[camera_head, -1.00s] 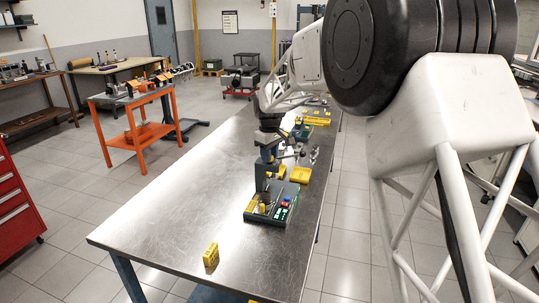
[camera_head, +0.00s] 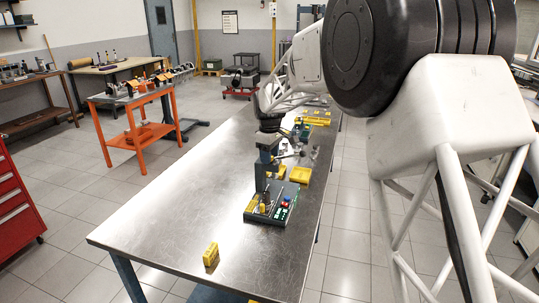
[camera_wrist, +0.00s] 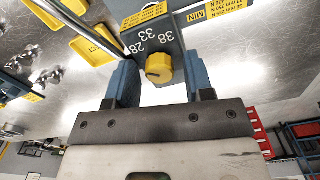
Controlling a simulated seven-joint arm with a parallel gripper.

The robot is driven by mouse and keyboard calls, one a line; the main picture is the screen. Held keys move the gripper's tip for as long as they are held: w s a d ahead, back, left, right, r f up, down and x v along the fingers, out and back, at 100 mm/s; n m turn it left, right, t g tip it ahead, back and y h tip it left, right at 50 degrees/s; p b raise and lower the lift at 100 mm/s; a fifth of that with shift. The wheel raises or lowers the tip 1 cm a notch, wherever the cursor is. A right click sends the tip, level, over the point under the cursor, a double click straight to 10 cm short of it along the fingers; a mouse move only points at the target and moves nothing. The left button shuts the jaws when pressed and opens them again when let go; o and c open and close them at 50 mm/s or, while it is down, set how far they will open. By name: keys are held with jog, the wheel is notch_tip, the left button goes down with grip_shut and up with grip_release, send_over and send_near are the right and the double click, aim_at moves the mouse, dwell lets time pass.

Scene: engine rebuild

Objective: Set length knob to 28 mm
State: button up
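The yellow length knob (camera_wrist: 158,68) sits on a dark grey panel (camera_wrist: 155,38) in the wrist view. White numbers 28, 33 and 38 show around it, and I cannot tell which one it points to. My gripper (camera_wrist: 160,74) is open, with its two blue fingers on either side of the knob and a visible gap at each. The knob itself is too small and covered to make out there.
A yellow tray (camera_head: 300,175) lies behind. The bench's left side is clear.

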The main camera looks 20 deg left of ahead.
jog(key=shift+o, duration=0.3)
jog(key=shift+r, duration=0.25)
jog(key=shift+r, duration=3.75)
jog(key=shift+s+d+r, duration=0.15)
jog(key=shift+d+r, duration=0.05)
jog(key=shift+d, duration=0.3)
jog(key=s+d+r+m, duration=0.2)
jog(key=s+d, duration=0.4)
jog(key=d, duration=0.3)
jog(key=s+d+r+m+t, duration=0.1)
jog(key=s+d+r+m, duration=0.2)
jog(key=s+d, duration=0.55)
jog(key=s+d+r+m, duration=0.2)
jog(key=s+d, duration=0.2)
jog(key=d, duration=0.6)
jog(key=s+d+f+m, duration=0.3)
jog(key=s+d, duration=0.2)
jog(key=s, duration=0.5)
jog(key=s+d+f+m+t, duration=0.1)
jog(key=s+d+f+m, duration=0.2)
jog(key=s+d, duration=0.3)
jog(key=s+d+f+m, duration=0.2)
jog(key=s+d, duration=0.4)
jog(key=s, duration=0.8)
jog(key=shift+f+m+t, duration=0.3)
jog(key=shift+f+m, duration=0.1)
jog(key=shift+f, duration=0.35)
